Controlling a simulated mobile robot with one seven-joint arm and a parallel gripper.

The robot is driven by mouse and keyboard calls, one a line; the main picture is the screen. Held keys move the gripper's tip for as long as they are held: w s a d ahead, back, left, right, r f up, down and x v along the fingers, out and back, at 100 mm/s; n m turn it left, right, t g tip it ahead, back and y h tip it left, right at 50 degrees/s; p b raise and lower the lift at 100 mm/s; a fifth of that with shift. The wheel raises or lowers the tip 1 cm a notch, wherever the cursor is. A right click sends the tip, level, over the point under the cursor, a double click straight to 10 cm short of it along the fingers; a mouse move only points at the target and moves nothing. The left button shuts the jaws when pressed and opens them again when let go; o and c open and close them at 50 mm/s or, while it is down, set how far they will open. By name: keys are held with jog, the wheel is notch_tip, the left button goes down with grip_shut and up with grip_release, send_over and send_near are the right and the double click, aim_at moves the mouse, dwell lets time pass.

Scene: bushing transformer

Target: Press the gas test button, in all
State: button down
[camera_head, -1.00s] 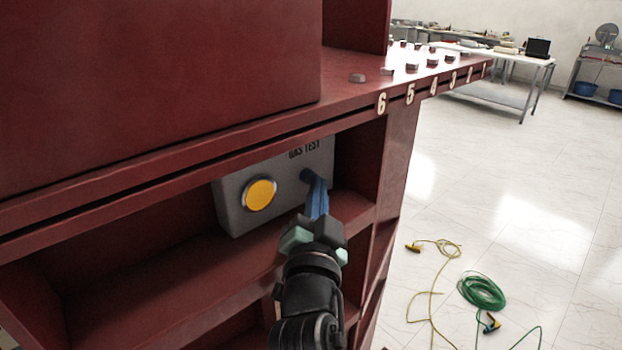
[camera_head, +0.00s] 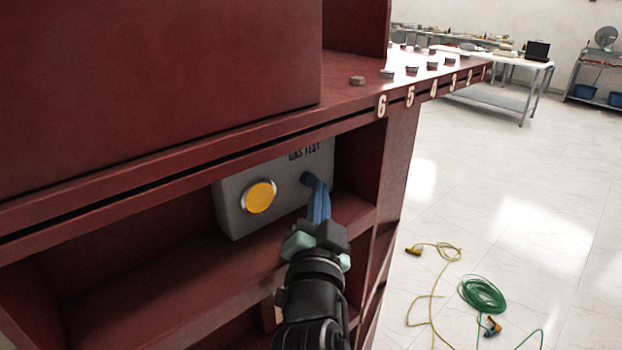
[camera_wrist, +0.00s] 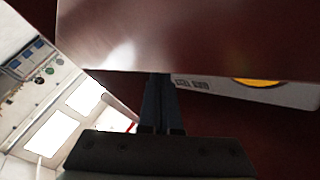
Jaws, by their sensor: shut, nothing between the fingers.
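A grey box (camera_head: 232,205) marked GAS TEST sits in the open compartment of the red cabinet. A round yellow button (camera_head: 259,196) is on its front at the left, and a smaller dark blue knob or button (camera_head: 306,178) is at the right under the lettering. My gripper (camera_head: 318,190) is shut and empty, its blue fingers pointing at the dark blue button. The tips are close to it; I cannot tell if they touch. In the wrist view, the fingers (camera_wrist: 158,88) reach under a red edge, with part of the box (camera_wrist: 298,95) and yellow button (camera_wrist: 258,82) at the right.
The red cabinet's top ledge (camera_head: 345,100) overhangs the compartment, and a divider (camera_head: 392,170) stands right of the box. Small round pieces stand on the numbered ledge. Green cable (camera_head: 482,294) and yellow cable (camera_head: 436,290) lie on the open floor at the right.

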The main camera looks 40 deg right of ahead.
jog(key=shift+s, duration=0.4)
jog(key=shift+s, duration=0.1)
jog(key=shift+s+d+p, duration=0.2)
jog(key=shift+s+p, duration=0.85)
jog(key=shift+s, duration=1.35)
